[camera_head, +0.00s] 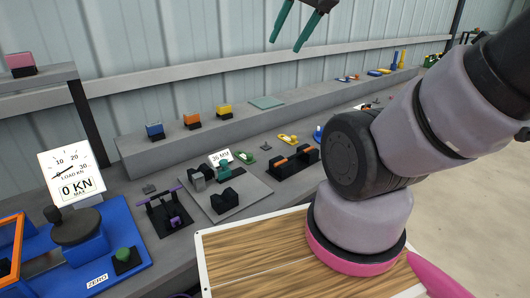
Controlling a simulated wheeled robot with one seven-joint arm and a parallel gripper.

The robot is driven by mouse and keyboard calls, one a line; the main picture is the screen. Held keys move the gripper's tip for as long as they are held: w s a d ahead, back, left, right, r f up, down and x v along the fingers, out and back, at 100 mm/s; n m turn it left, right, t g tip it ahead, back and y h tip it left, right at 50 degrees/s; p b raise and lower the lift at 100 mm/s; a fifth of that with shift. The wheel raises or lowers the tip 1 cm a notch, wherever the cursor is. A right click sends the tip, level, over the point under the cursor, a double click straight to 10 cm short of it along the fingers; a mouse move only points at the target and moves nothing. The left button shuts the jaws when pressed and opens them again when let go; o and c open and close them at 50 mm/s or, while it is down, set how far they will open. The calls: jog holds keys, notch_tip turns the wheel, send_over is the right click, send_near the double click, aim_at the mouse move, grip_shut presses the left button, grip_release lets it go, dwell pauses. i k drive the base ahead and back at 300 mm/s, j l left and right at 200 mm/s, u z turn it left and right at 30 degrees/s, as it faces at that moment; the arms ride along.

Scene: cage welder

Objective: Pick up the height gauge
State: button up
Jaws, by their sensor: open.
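No object is clearly marked as the height gauge, and I cannot tell for sure which it is. A small grey plate (254,201) on the bench carries a sign reading 30 MM (220,157), with a teal piece (224,170) and black blocks by it. To its left stands a purple and black device (170,211) on a dark base. My gripper (285,46) shows at the top edge as two dark green fingers, apart and empty, above and well away from these things. The rest of the gripper is out of frame.
A blue load station (130,238) with a dial reading 0 KN (73,174) stands at the left. A raised grey shelf (150,150) with coloured blocks runs behind. A wood-topped board (250,255) lies in front, below my arm. Open floor is at the right.

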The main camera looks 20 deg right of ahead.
aim_at(155, 130)
jog(key=i+u, duration=0.2)
jog(key=u, duration=0.45)
